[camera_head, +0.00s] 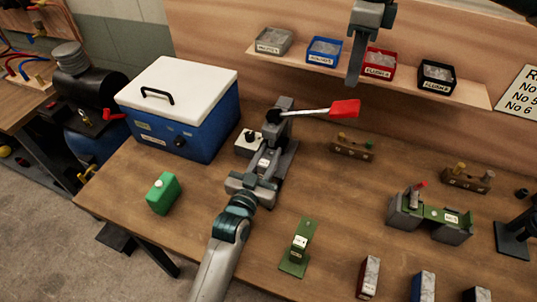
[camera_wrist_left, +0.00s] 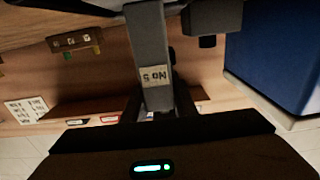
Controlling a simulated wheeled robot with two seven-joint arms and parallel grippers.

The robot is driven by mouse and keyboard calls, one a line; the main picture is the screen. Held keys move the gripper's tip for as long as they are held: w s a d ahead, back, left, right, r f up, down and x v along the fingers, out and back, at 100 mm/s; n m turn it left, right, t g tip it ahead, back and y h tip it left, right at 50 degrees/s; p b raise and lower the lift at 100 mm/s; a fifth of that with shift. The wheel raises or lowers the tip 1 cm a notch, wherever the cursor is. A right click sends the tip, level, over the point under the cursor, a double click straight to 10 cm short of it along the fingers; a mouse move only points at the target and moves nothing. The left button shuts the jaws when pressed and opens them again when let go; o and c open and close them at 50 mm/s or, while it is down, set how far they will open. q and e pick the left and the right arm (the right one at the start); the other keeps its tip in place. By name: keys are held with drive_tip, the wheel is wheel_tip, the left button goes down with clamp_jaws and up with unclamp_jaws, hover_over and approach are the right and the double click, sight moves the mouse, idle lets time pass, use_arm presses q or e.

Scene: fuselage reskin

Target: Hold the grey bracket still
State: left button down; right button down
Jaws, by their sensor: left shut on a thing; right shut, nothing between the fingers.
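The grey bracket (camera_head: 264,163) lies along the dark grey bench tool (camera_head: 286,106), which has a lever with a red handle (camera_head: 345,109). In the left wrist view the bracket (camera_wrist_left: 150,45) is a long grey strip with a "No 5" label. My left gripper (camera_head: 252,183) reaches it from the front and is shut on its near end; the fingers partly hide that end. It also shows in the left wrist view (camera_wrist_left: 158,112). My right gripper (camera_head: 357,65) is shut and empty, pointing down in front of the shelf, apart from the bracket.
A blue cooler (camera_head: 190,115) with a white lid stands left of the tool. A green block (camera_head: 163,193) and a green bracket (camera_head: 298,247) lie nearby. A grey fixture (camera_head: 432,215) stands right. Labelled bins sit on the shelf (camera_head: 440,92).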

idle(0.4)
use_arm(q)
drive_tip(key=c, duration=1.4)
unclamp_jaws()
drive_tip(key=shift+o, duration=0.2)
drive_tip(key=v, duration=1.2)
drive_tip(key=shift+r, duration=0.1)
